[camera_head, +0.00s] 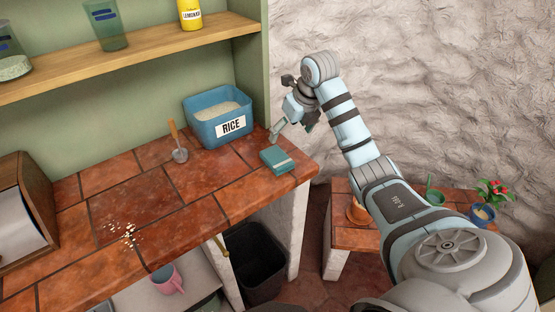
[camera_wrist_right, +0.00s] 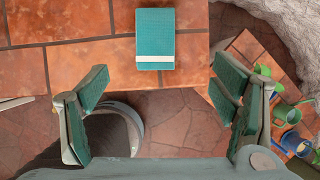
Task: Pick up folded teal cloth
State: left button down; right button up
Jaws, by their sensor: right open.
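The folded teal cloth (camera_head: 277,159) lies flat on the tiled counter, near its right front corner. In the right wrist view the cloth (camera_wrist_right: 155,38) is a teal rectangle with a pale stripe, above the space between my fingers. My right gripper (camera_head: 290,131) hangs above the counter's right end, just above and behind the cloth in the head view. In the right wrist view its two fingers (camera_wrist_right: 160,112) are spread wide with nothing between them. The gripper is apart from the cloth. My left gripper is not in either view.
A blue rice bin (camera_head: 207,130) stands behind the cloth, with a scoop (camera_head: 179,153) to its left. White grains (camera_head: 124,233) lie on the counter (camera_head: 170,200). A wooden box (camera_head: 32,190) is at the left. A dark bin (camera_head: 256,262) stands below; a low table (camera_head: 345,238) holds pots.

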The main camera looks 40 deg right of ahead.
aim_at(277, 157)
jog(key=x, duration=0.9)
jog(key=a+x, duration=0.1)
jog(key=x, duration=0.3)
jog(key=shift+f, duration=0.35)
jog(key=c, duration=1.1)
notch_tip(277, 157, up, 20)
jog(key=shift+r+p, duration=0.15)
jog(key=shift+p, duration=0.25)
jog(key=o, duration=0.4)
jog(key=c, duration=0.4)
